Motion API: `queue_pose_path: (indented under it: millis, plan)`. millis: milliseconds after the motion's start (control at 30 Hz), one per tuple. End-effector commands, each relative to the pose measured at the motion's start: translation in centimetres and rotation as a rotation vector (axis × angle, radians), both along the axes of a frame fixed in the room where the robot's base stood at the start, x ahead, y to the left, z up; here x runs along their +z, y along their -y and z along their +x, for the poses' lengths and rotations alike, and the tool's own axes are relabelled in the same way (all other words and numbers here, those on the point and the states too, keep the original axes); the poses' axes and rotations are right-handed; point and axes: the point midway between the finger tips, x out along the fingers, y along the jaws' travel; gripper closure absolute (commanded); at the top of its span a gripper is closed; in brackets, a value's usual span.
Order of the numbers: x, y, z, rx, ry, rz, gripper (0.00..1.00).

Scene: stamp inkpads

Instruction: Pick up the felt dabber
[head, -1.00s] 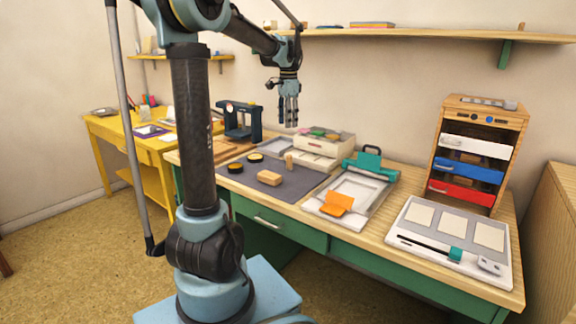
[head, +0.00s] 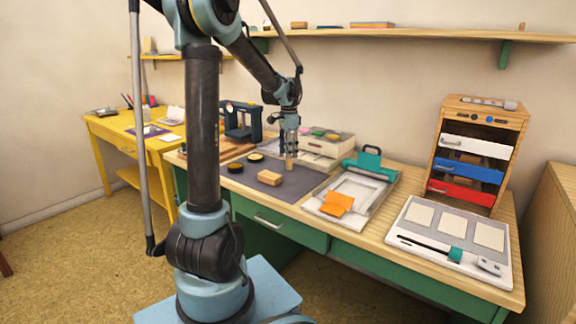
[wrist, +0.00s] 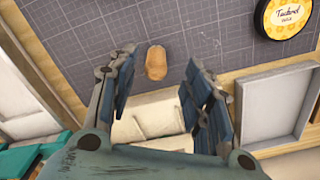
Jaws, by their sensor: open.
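The felt dabber (head: 289,165) is a small tan cylinder that seems to stand upright on the dark grey mat (head: 299,184). My gripper (head: 290,153) points down right above it in the head view, its fingertips close to the dabber's top. In the wrist view the dabber (wrist: 156,62) lies ahead of my open gripper (wrist: 158,72), in line with the gap between the two fingers. The fingers are apart and hold nothing. Whether they overlap the dabber in height I cannot tell.
One inkpad (wrist: 286,14) shows at the wrist view's top right. A teal-handled press (head: 362,170) is to the right.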

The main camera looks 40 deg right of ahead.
Motion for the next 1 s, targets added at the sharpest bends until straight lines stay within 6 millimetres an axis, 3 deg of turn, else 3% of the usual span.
queue_pose_path:
  millis: [300, 633, 833, 1000]
  plan:
    - [-4.0, 0.3, -0.4, 0.000, 0.000, 0.000, 0.54]
    - [-4.6, 0.3, -0.4, 0.000, 0.000, 0.000, 0.54]
    - [-4.6, 0.3, -0.4, 0.000, 0.000, 0.000, 0.96]
    - [-4.6, 0.3, -0.4, 0.000, 0.000, 0.000, 0.96]
